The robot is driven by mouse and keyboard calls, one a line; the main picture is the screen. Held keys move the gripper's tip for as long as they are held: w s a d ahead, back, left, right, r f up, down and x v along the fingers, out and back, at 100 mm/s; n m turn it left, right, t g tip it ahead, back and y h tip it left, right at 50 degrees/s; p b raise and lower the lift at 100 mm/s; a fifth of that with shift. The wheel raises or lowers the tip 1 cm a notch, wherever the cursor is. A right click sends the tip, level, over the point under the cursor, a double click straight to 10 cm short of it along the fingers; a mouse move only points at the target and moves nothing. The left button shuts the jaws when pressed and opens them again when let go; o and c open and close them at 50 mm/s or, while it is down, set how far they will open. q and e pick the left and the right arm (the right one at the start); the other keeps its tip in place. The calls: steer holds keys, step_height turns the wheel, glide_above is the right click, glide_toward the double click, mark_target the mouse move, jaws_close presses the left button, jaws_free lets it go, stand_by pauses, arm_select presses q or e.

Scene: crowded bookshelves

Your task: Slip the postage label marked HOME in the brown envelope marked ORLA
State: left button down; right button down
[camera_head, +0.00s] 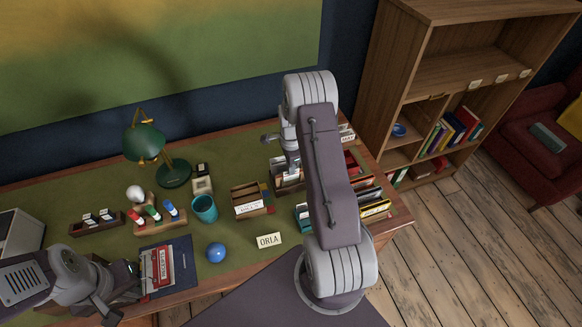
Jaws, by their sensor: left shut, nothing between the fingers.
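A cream card marked ORLA (268,240) stands on the green desk top at its front middle. I cannot make out a brown envelope with that name, nor a label reading HOME. A small wooden box with a lettered front (248,208) stands behind the card, its word too small to read surely. My left gripper (110,306) is at the front left edge of the desk, shut and empty.
Paper-filled holders (374,208) stand at the desk's right end. A teal cup (204,208), blue ball (216,252), stamp rack (158,224), red-and-dark booklet (162,268) and green lamp (145,142) occupy the left and middle. A bookcase (425,75) stands right. Green desk top is bare around the ball.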

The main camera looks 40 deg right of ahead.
steer(key=shift+f+b, duration=0.3)
steer(key=shift+f, duration=0.25)
steer(key=c, duration=1.6)
jaws_free()
step_height(320, 180, up, 7)
steer(key=p, duration=0.6)
steer(key=shift+r, duration=0.1)
